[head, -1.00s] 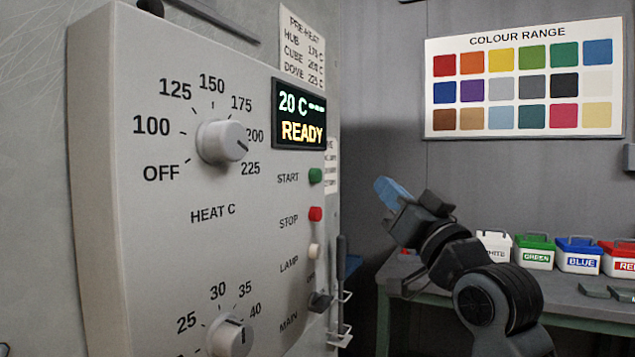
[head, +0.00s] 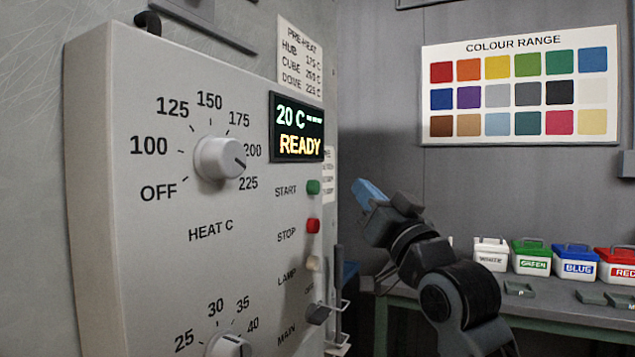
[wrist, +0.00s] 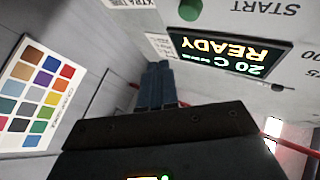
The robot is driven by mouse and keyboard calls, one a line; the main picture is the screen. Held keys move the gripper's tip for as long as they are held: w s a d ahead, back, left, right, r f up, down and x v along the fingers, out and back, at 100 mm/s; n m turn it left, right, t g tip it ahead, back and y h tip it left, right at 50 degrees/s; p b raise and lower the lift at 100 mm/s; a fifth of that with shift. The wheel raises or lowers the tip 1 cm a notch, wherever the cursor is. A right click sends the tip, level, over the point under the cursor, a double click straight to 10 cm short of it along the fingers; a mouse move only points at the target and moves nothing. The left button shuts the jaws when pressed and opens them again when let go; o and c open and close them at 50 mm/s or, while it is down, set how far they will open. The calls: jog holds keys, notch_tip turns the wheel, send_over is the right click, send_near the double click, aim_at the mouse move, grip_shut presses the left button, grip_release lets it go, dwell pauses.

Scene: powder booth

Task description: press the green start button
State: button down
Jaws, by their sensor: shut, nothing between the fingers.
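The green start button (head: 313,187) sticks out from the right edge of the grey control panel (head: 130,250), beside the word START. It also shows in the wrist view (wrist: 190,9) at the top edge, near the display (wrist: 225,52). My gripper (head: 358,188) has blue fingers and is to the right of the button in the head view, apart from it. The fingers also show in the wrist view (wrist: 157,75), closed together and empty. The display (head: 298,128) reads 20 C and READY.
Below the green button are a red stop button (head: 313,226), a lamp button (head: 313,263) and a main switch (head: 318,314). The heat knob (head: 220,158) is at left. A bench (head: 400,297) with coloured tubs stands behind my arm.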

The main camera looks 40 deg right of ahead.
jog(key=shift+w+a+p, duration=0.25)
jog(key=shift+w+a, duration=0.05)
jog(key=shift+w, duration=0.45)
jog(key=shift+w+a+p, duration=0.25)
jog(key=shift+w+p, duration=0.05)
jog(key=shift+w, duration=0.45)
jog(key=shift+w+a+p, duration=0.25)
jog(key=shift+w+a, duration=0.05)
jog(key=shift+w, duration=0.45)
jog(key=shift+w, duration=0.1)
jog(key=shift+w+a, duration=0.15)
jog(key=shift+w, duration=0.15)
jog(key=shift+w+a, duration=0.15)
jog(key=shift+w, duration=0.3)
dwell(1.0)
dwell(0.3)
jog(key=shift+s+d, duration=0.25)
jog(key=shift+s, duration=0.6)
jog(key=shift+s+d, duration=0.1)
jog(key=shift+s+d+b, duration=0.25)
jog(key=shift+s+b, duration=0.05)
jog(key=shift+s, duration=0.45)
jog(key=shift+s+d+b, duration=0.3)
jog(key=shift+s, duration=0.45)
jog(key=shift+s+d+b, duration=0.25)
jog(key=shift+s+b, duration=0.05)
jog(key=shift+s, duration=0.45)
